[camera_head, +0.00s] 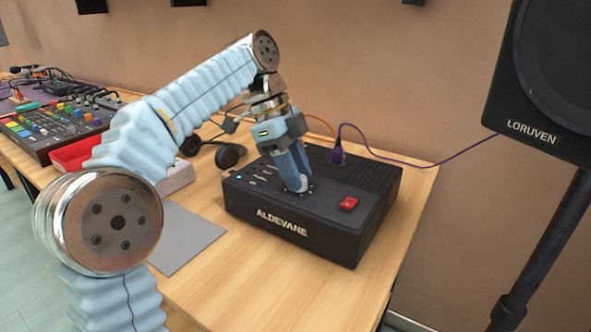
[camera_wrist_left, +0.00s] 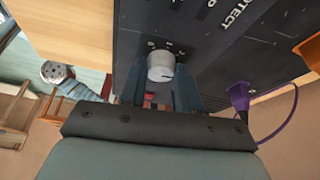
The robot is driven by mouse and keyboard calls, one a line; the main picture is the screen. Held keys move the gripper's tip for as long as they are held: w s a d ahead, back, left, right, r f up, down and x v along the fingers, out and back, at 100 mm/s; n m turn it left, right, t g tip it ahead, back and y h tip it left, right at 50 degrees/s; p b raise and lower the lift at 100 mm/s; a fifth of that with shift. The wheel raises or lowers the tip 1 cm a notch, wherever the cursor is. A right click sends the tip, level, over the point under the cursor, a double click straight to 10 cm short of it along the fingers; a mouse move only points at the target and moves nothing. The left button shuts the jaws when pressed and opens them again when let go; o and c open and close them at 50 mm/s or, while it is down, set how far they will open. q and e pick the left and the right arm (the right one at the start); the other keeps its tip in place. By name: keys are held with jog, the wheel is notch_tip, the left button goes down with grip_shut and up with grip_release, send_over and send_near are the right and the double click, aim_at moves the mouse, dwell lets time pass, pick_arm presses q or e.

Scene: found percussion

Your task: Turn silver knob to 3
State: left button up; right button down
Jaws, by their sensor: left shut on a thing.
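The silver knob (camera_head: 298,183) is on top of a black amplifier box (camera_head: 330,217) marked ALDEVANE. My left gripper (camera_head: 296,178) reaches down from above with its fingers around the knob, shut on it. In the left wrist view the round silver knob (camera_wrist_left: 161,67) sits between the two blue fingers of the left gripper (camera_wrist_left: 160,85). A dark mark shows on the knob's near edge. Small white scale marks stand beside the knob, but I cannot read them surely. My right gripper is not in view.
A red switch (camera_head: 348,204) is right of the knob. A purple cable and plug (camera_head: 338,154) rise from the box's back. A black headset (camera_head: 229,155), red tray (camera_head: 77,152) and mixer (camera_head: 55,128) stand left. A LORUVEN speaker (camera_head: 545,90) is at right.

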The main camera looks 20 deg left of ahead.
pick_arm(q)
jog(key=shift+w+m, duration=0.1)
jog(key=shift+m, duration=0.6)
jog(key=shift+g, duration=0.3)
jog(key=o, duration=1)
jog(key=shift+o, duration=0.2)
